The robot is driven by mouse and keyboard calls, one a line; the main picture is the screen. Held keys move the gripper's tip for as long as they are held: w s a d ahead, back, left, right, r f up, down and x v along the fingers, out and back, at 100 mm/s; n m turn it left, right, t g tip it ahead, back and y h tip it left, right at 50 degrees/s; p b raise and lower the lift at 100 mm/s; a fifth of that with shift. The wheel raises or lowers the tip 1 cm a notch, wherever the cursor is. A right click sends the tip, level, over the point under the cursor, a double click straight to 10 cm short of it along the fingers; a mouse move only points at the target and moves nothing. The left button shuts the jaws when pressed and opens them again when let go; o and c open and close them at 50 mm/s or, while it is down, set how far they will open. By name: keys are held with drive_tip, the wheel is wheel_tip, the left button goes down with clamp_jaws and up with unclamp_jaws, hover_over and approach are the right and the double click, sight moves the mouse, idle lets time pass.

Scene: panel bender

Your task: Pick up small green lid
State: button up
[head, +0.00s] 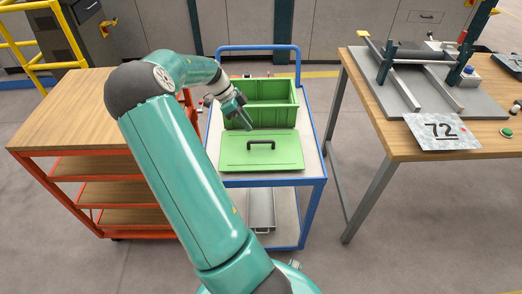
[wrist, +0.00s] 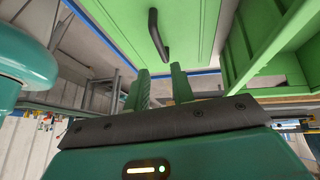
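The small green lid (head: 281,160) lies flat at the near end of the blue-framed trolley top. Its black bar handle (head: 261,144) stands up from its middle. In the wrist view the lid (wrist: 112,22) and its dark handle (wrist: 158,35) show at the top, beyond the fingers. My gripper (head: 247,124) is above the lid's far edge, left of and behind the handle, and apart from it. In the wrist view the two green fingers of my gripper (wrist: 160,72) are spread with nothing between them.
An open green crate (head: 275,90) stands behind the lid on the trolley (head: 314,160). An orange shelf cart (head: 60,105) with a wooden top is at the left. At the right a workbench (head: 385,125) holds a metal fixture and a plate (head: 443,131) marked 72.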

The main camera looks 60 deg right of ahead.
sight(261, 142)
drive_tip(key=x, duration=1)
drive_tip(key=shift+f, duration=0.25)
clamp_jaws()
